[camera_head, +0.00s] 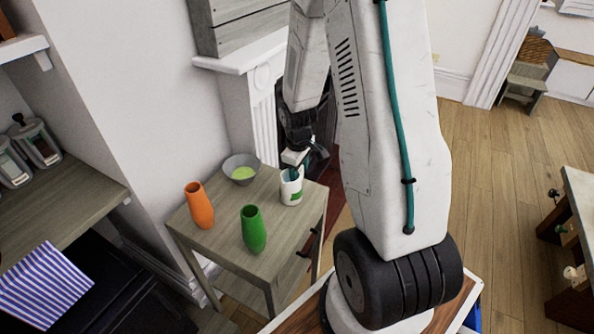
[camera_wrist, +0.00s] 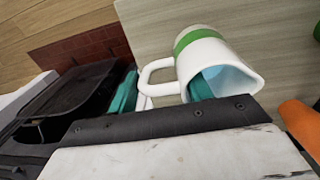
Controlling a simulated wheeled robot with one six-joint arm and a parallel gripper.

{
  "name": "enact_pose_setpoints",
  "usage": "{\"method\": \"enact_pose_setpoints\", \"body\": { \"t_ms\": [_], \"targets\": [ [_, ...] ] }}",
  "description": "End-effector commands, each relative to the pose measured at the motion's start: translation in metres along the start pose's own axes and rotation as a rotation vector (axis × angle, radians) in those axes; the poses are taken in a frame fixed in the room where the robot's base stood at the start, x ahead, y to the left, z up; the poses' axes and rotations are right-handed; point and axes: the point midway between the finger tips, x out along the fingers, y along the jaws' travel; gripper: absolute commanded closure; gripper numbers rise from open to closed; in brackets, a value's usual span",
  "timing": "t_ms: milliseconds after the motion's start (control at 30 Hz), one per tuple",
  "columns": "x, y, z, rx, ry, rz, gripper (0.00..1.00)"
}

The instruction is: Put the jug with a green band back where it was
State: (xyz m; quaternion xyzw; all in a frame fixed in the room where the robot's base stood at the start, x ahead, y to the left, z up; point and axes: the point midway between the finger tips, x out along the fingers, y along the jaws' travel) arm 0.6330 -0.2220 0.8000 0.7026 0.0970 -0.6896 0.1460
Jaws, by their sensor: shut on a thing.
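The white jug with a green band (camera_head: 291,190) is at the back right part of the small wooden table (camera_head: 222,238), upright or nearly so. I cannot tell whether its base touches the tabletop. In the wrist view the jug (camera_wrist: 212,60) shows its open mouth, pale blue inside, and its handle on the left. My gripper (camera_head: 293,172) reaches down to the jug from above. In the wrist view one teal finger is inside the mouth and the other is outside by the handle, so my gripper (camera_wrist: 165,90) is shut on the jug's handle side.
A grey bowl with yellow-green contents (camera_head: 241,168), an orange vase (camera_head: 199,205) and a green vase (camera_head: 253,229) stand on the same table. The white fireplace (camera_head: 263,110) is close behind.

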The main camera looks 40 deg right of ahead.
Motion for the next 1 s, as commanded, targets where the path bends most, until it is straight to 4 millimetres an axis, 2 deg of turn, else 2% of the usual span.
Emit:
{"method": "enact_pose_setpoints", "body": {
  "t_ms": [367, 400, 467, 500, 833, 1000],
  "targets": [
    [0.007, 0.001, 0.002, 0.004, 0.000, 0.001, 0.90],
    [0.008, 0.001, 0.002, 0.004, 0.000, 0.001, 0.47],
    [0.007, 0.002, 0.001, 0.004, 0.000, 0.001, 0.31],
    [0.007, 0.001, 0.001, 0.004, 0.000, 0.001, 0.28],
    [0.003, 0.002, 0.001, 0.004, 0.001, 0.002, 0.28],
    [-0.022, 0.003, 0.000, 0.004, 0.005, 0.005, 0.28]
  ]
}}
